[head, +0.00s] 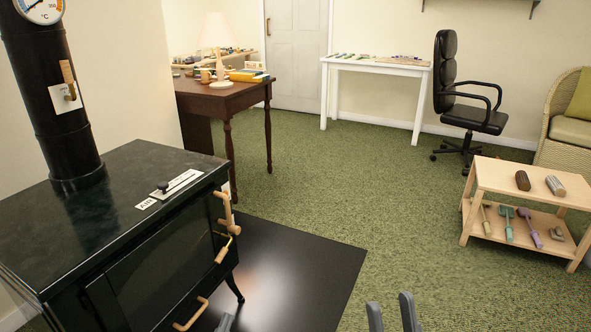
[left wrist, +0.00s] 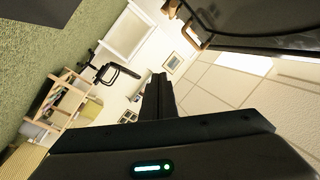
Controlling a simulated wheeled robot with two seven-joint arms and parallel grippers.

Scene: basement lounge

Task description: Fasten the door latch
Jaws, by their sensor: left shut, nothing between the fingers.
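The black stove (head: 120,190) stands at the left, its glass-fronted door (head: 150,275) seen at a steep angle. The door looks closed or nearly so; I cannot tell if a gap remains. At its right edge are an upright wooden handle (head: 226,208) and, below it, a wooden-gripped latch lever (head: 222,250) on a brass stem, slanting down. My left gripper (head: 225,322) shows only its tip at the bottom edge, below and apart from the lever. In the left wrist view its fingers (left wrist: 160,95) are shut and empty; a wooden handle (left wrist: 190,35) shows beyond. My right gripper (head: 391,313) is open and empty.
A lower wooden handle (head: 191,314) sticks out from the stove front. A black floor plate (head: 310,270) lies before the stove. A brown desk (head: 222,95) stands behind it, and a low wooden shelf (head: 485,180) with tools at the right. The green carpet between is clear.

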